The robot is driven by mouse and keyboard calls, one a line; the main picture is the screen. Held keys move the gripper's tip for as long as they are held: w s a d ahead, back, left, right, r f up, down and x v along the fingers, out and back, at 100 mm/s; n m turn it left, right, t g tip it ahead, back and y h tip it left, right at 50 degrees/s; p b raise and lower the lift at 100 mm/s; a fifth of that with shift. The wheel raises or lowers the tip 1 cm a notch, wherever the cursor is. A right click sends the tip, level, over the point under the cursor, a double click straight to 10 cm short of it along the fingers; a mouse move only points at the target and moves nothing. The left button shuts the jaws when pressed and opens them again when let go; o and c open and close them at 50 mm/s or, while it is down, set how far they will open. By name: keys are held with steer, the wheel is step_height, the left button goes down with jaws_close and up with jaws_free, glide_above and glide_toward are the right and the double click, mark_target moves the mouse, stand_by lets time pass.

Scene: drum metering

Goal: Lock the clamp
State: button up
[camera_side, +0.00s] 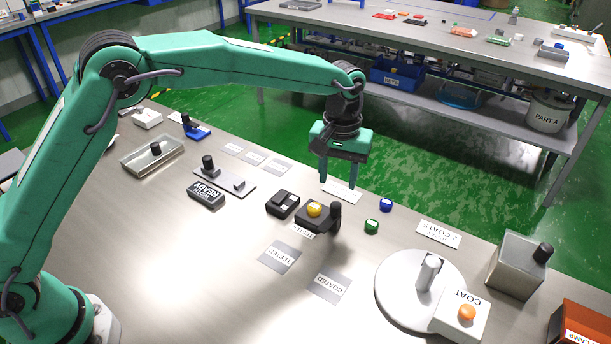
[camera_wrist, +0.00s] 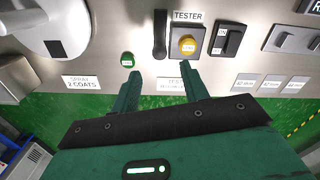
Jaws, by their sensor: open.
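No part carries a fully readable clamp label. An orange box (camera_side: 582,328) at the lower right edge of the side view has lettering ending in "AMP", cut off by the frame. A black upright lever (camera_side: 335,214) stands beside the tester (camera_side: 316,222), which has a yellow button; the lever also shows in the wrist view (camera_wrist: 160,35). My gripper (camera_side: 338,184) is open and empty, above the table's far edge behind the tester. In the wrist view its two fingers (camera_wrist: 163,82) point toward the lever and tester, apart from both.
A green piece (camera_side: 371,227) and a blue piece (camera_side: 386,204) sit right of the lever. A black switch box (camera_side: 283,204) is left of the tester. A white turntable (camera_side: 393,300), coat button box (camera_side: 461,318) and metal bin (camera_side: 515,265) stand right. The front-middle table is mostly clear.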

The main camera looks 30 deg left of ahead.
mark_target(336, 204)
steer(key=shift+f, duration=0.15)
steer(key=shift+f, duration=3.8)
steer(key=shift+c, duration=0.3)
jaws_close()
